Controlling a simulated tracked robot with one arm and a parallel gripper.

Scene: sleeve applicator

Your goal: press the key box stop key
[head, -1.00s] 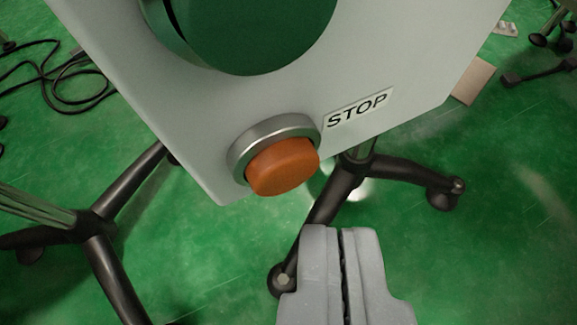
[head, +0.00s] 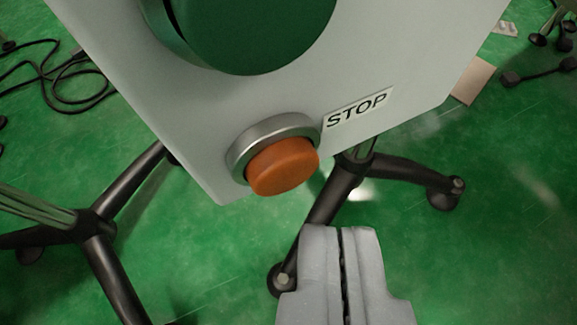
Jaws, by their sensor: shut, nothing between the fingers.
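The key box (head: 420,60) is a light grey panel that fills the upper middle of the head view, turned at a slant. Its stop key (head: 284,167) is an orange round button in a silver metal ring, near the box's lower corner. A label reading STOP (head: 357,109) sits to the right of the key. A large green round key (head: 250,30) is above it, cut off by the top edge. My gripper (head: 341,232) is shut and empty, below and a little right of the stop key in the picture, and appears apart from it.
A black-legged stand (head: 350,175) shows below the box, with feet on the green floor (head: 500,250). Another black stand base (head: 95,225) is at the left. A black cable (head: 50,95) lies at upper left. A tan block (head: 473,82) lies at right.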

